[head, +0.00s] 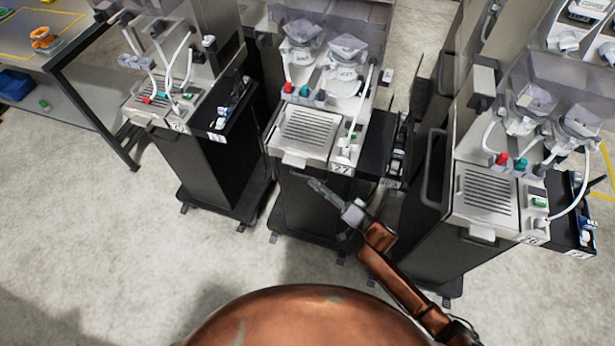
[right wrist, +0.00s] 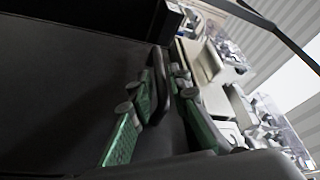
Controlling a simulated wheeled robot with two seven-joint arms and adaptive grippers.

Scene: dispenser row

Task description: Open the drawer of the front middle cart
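The front middle cart (head: 305,200) is a dark cabinet with a light grated top and the label 27. My right gripper (head: 318,186) is at the upper part of its dark front, just below the top's front lip. In the right wrist view, my right gripper (right wrist: 161,100) has its green-padded fingers apart, one on each side of a dark handle bar (right wrist: 160,80) on the dark front panel. I see no clear contact between pads and bar. The drawer's outline is hard to make out; no opening gap shows. My left gripper is not in view.
Similar carts stand to the left (head: 205,165) and right (head: 430,240). A small black side tray (head: 376,150) sits beside the middle cart's top. A table (head: 75,40) is at the far left. The pale floor in front of the left cart is clear.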

